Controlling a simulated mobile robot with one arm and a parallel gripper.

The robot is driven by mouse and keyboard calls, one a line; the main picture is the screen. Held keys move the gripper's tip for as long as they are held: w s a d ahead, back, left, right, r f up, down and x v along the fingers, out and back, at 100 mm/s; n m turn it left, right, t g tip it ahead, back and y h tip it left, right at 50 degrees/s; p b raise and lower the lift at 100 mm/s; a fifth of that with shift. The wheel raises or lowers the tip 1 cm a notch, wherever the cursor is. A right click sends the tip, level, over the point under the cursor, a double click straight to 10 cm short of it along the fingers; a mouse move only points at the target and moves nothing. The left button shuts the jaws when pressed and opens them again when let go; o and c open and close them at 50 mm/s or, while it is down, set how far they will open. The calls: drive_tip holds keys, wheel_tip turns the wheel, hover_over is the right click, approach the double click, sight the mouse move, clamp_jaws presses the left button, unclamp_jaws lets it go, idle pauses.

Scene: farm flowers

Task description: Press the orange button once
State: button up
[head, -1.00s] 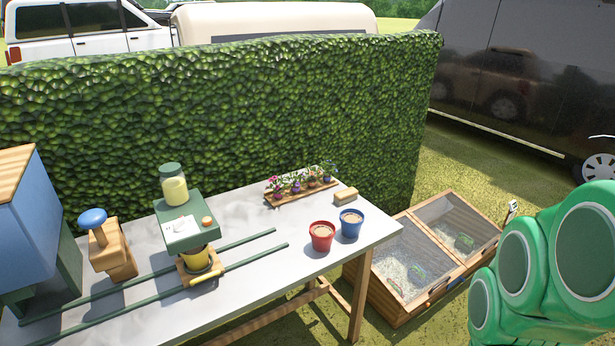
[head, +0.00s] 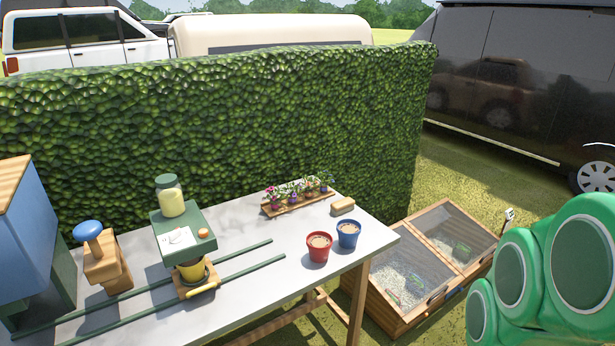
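The orange button (head: 203,233) is a small round knob on the right part of the top of a green box-shaped machine (head: 178,247). A white card (head: 177,238) lies on the machine's top beside the button, and a jar with yellowish contents (head: 170,196) stands at its back. A yellow pot (head: 192,271) sits under the machine on a wooden carriage (head: 197,288) with a yellow handle. My green arm links show at the lower right, well apart from the machine. My gripper is not in view.
The grey table (head: 245,312) carries two green rails, a wooden block with a blue knob (head: 90,232), a blue box (head: 22,235), red (head: 319,247) and blue (head: 348,234) pots, and a flower tray (head: 299,205). A hedge (head: 250,120) stands behind. A cold frame (head: 400,285) stands right.

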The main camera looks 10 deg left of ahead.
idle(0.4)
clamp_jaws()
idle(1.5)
